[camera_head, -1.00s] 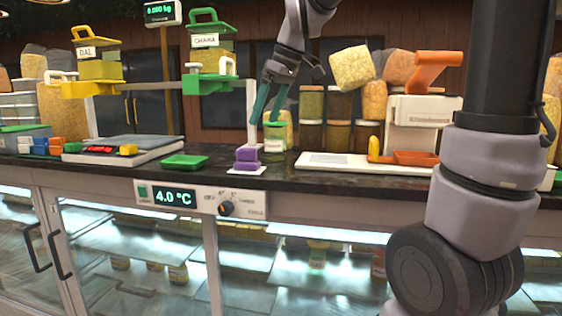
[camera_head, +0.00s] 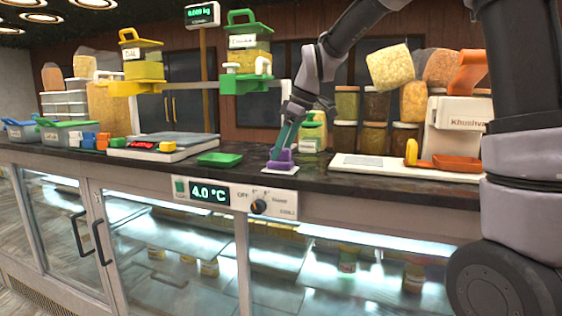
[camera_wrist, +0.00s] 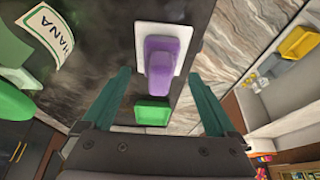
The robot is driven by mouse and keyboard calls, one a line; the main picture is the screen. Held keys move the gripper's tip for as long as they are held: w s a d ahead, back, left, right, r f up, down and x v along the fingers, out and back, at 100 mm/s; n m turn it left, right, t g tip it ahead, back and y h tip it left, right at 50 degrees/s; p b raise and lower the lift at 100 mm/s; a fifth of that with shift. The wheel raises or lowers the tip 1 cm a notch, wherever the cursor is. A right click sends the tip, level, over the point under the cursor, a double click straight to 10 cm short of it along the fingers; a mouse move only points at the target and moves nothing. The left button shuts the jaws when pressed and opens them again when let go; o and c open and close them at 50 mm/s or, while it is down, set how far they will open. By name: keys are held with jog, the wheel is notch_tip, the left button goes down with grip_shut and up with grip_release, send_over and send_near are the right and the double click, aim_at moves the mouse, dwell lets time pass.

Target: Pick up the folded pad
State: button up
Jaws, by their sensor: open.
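The folded pad (camera_head: 285,156) is purple and lies on a white square mat (camera_head: 281,170) near the counter's front edge. In the wrist view the folded pad (camera_wrist: 166,60) shows as a stepped purple block with the white mat (camera_wrist: 142,35) around it. My gripper (camera_head: 280,146) is low over the pad, pointing down. In the wrist view the teal fingers of my gripper (camera_wrist: 160,73) are spread wide, one on each side of the pad, with visible gaps. In the head view the fingers partly hide the pad.
A small green tray (camera_head: 220,159) lies left of the mat. A green-labelled container (camera_head: 312,135) stands close behind my gripper. A white board (camera_head: 368,163) with an orange tray (camera_head: 455,162) is to the right. A scale (camera_head: 165,142) sits farther left.

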jog(key=shift+x, duration=1.05)
jog(key=c, duration=1.4)
jog(key=shift+c, duration=0.2)
jog(key=shift+r, duration=0.15)
notch_tip(320, 180, up, 10)
jog(key=shift+f, duration=0.1)
